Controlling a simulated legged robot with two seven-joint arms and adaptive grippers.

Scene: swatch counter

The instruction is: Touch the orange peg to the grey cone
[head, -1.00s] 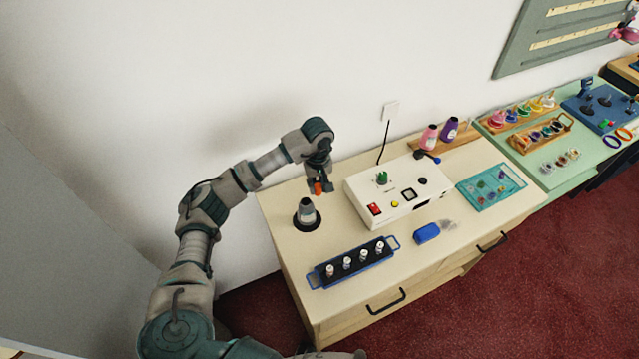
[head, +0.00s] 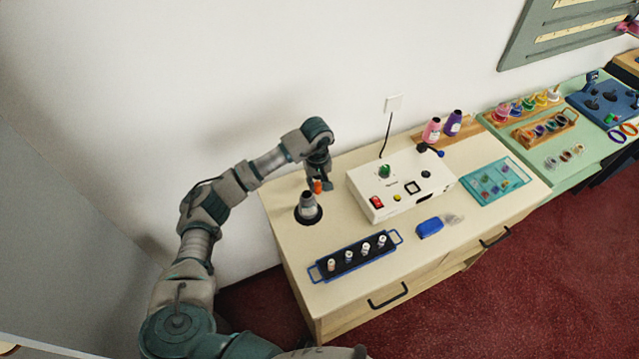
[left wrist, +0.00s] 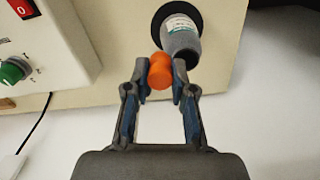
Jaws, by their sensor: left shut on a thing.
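My left gripper (head: 320,186) is shut on the orange peg (head: 317,187), above the counter at the back left. In the left wrist view the orange peg (left wrist: 161,70) sits between the two fingertips (left wrist: 161,78). The grey cone (head: 308,203) stands upright on a black round base on the counter, just below and left of the peg in the head view. In the left wrist view the cone (left wrist: 181,42), with a white label, lies just beyond the peg. I cannot tell whether peg and cone touch. My right gripper is not in view.
A white box (head: 385,203) with a red switch and green knob stands right of the cone. A blue rack (head: 328,277) with several small vials lies in front. A blue block (head: 430,228) and a teal tray (head: 478,195) lie farther right. Counter between cone and rack is clear.

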